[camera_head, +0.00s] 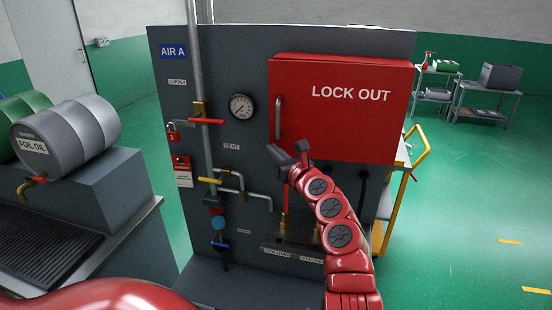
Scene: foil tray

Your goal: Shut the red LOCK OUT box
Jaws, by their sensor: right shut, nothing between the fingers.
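The red LOCK OUT box (342,118) hangs on the upper right of the grey panel (180,95). Its door looks flush with the box, with no gap that I can see. A pale vertical handle (278,118) is on the door's left side. My right gripper (287,150) is shut and empty, just below the door's lower left corner. I cannot tell whether it touches the door. My right arm comes up from below and hides part of the panel under the box. My left gripper is out of view.
Pipes with a red valve lever (206,121), a yellow lever (210,180) and a gauge (241,107) stand left of the box. A FOIL OIL drum (62,140) lies at the left. A yellow-railed cart (417,150) is behind the panel.

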